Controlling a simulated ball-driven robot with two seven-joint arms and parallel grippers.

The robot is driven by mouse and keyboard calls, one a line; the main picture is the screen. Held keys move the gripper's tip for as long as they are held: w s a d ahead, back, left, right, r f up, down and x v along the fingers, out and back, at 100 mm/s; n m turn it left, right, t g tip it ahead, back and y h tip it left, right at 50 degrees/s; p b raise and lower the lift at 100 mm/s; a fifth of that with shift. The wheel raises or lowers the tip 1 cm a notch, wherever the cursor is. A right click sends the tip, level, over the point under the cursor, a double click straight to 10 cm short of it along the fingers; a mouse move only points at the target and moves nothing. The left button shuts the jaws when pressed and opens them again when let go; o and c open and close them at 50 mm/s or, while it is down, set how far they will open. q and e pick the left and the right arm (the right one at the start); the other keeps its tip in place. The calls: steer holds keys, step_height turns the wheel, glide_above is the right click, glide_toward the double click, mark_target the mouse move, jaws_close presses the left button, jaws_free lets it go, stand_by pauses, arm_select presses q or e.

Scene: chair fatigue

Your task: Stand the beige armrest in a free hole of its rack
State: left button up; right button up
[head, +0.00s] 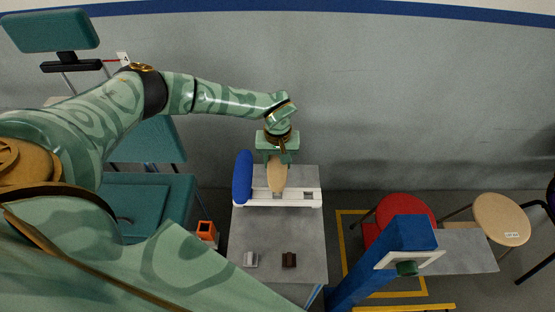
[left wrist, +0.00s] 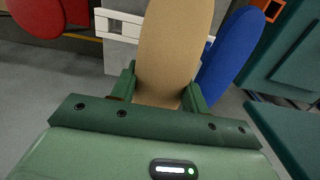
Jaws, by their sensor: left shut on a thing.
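The beige armrest (head: 277,176) is a long rounded pad, held by my left gripper (head: 277,154) above the table. It also shows large in the left wrist view (left wrist: 175,45), between the two fingers of the gripper (left wrist: 160,92). The gripper is shut on one end. The other end points to the white rack (head: 262,202) and overlaps its middle in the head view. I cannot tell whether that end is in a hole. A blue armrest (head: 242,177) stands at the rack's left end, and also shows in the left wrist view (left wrist: 232,55). A dark hole shows right of the beige armrest.
The grey table (head: 270,230) carries a small grey block (head: 250,259) and a dark brown block (head: 289,260) near its front. Teal chairs (head: 150,195) stand left, with an orange box (head: 206,231) between. A blue post (head: 385,260) and a red stool (head: 405,208) stand right.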

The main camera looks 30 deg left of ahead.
stand_by(0.5)
arm_select(q)
steer(key=shift+f+b, duration=2.3)
steer(key=shift+f, duration=1.15)
steer(key=o, duration=1)
step_height(320, 180, up, 16)
steer(key=shift+r+p, duration=0.2)
steer(key=shift+p, duration=0.75)
